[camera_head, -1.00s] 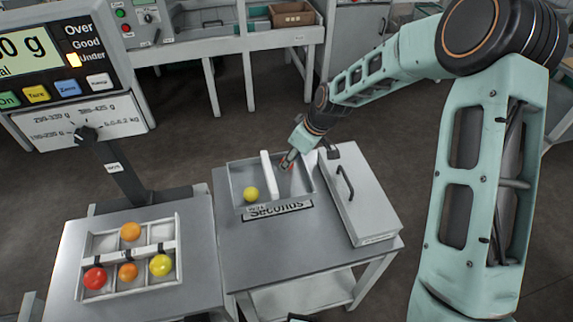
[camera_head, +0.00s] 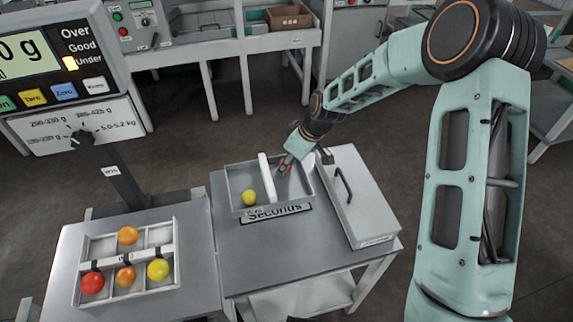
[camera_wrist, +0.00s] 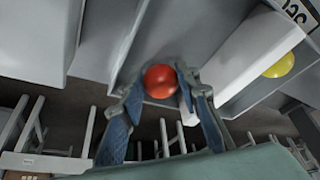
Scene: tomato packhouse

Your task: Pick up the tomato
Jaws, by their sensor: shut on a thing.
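My gripper (camera_wrist: 158,88) is shut on a red tomato (camera_wrist: 161,81), which sits between its two fingertips in the wrist view. In the head view my gripper (camera_head: 284,166) reaches into the right compartment of the grey tray labelled Seconds (camera_head: 239,209). The red tomato is mostly hidden by the fingers there. A yellow tomato (camera_head: 249,198) lies in the tray's left compartment, past a white divider (camera_head: 266,178); it also shows in the wrist view (camera_wrist: 279,65).
A sectioned tray (camera_head: 166,225) on the left table holds red, orange and yellow tomatoes. A scale display (camera_head: 35,60) stands behind it on a post. A grey box with a handle (camera_head: 362,212) sits right of the Seconds tray. Table in front is clear.

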